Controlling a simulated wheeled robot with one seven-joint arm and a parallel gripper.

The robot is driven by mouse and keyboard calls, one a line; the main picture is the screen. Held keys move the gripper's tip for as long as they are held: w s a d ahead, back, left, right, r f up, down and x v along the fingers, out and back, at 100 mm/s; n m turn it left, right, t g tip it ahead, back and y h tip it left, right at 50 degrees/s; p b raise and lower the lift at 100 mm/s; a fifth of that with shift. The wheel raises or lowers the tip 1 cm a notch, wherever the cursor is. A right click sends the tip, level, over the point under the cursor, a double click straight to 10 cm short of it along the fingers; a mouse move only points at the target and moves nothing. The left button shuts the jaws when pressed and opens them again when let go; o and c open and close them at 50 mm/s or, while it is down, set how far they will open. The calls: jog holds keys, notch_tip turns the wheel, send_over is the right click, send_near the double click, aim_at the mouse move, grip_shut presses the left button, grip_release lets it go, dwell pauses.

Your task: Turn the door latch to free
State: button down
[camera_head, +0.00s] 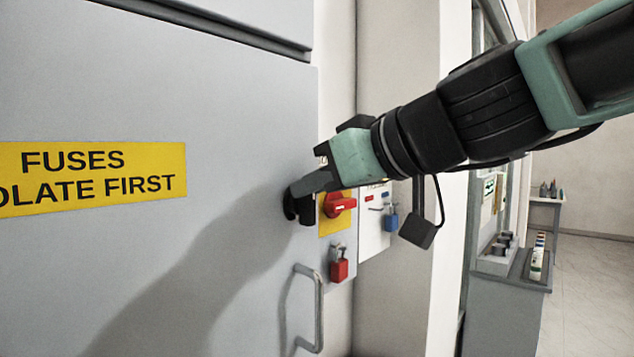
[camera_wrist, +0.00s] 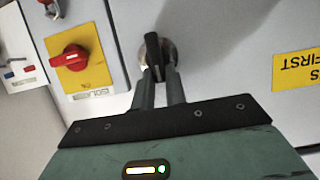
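The door latch (camera_wrist: 152,46) is a black turn handle on a round metal base, set in the grey cabinet door near its right edge. In the wrist view its bar stands nearly upright in the picture, tilted slightly. My gripper (camera_wrist: 159,74) is at the latch, its two fingers close together on either side of the bar's near end. They look shut on it, with little gap showing. In the head view my gripper (camera_head: 300,192) covers part of the latch (camera_head: 304,212), with black parts showing below the fingertips.
A red rotary switch (camera_head: 339,204) on a yellow plate is close right of the latch, with a red padlock (camera_head: 339,268) below. A metal door handle (camera_head: 318,310) stands out lower down. A yellow FUSES sign (camera_head: 92,178) is on the door. A black box (camera_head: 418,228) hangs under my arm.

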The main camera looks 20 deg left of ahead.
jog(key=shift+w+f+g+b, duration=0.1)
jog(key=shift+g+b, duration=0.2)
jog(key=shift+b, duration=0.3)
jog(key=shift+w+d+f+m+g+y+b, duration=0.2)
jog(key=shift+w+f+m+g+y+b, duration=0.45)
jog(key=shift+m+b, duration=2.25)
jog(key=shift+w+d+f+m+g+y+b, duration=0.2)
jog(key=shift+m+g+y+b, duration=1.1)
jog(key=shift+b, duration=2.75)
jog(key=shift+w+d+f+m+g+y+b, duration=0.2)
jog(key=shift+w+f+m+g+y+b, duration=0.4)
jog(key=shift+m+b, duration=2.4)
jog(key=shift+s+r+n+b, duration=0.25)
jog(key=shift+n+b, duration=0.15)
jog(key=shift+b, duration=0.2)
jog(key=c, duration=1.4)
grip_release()
jog(key=shift+f, duration=0.1)
jog(key=shift+c, duration=0.2)
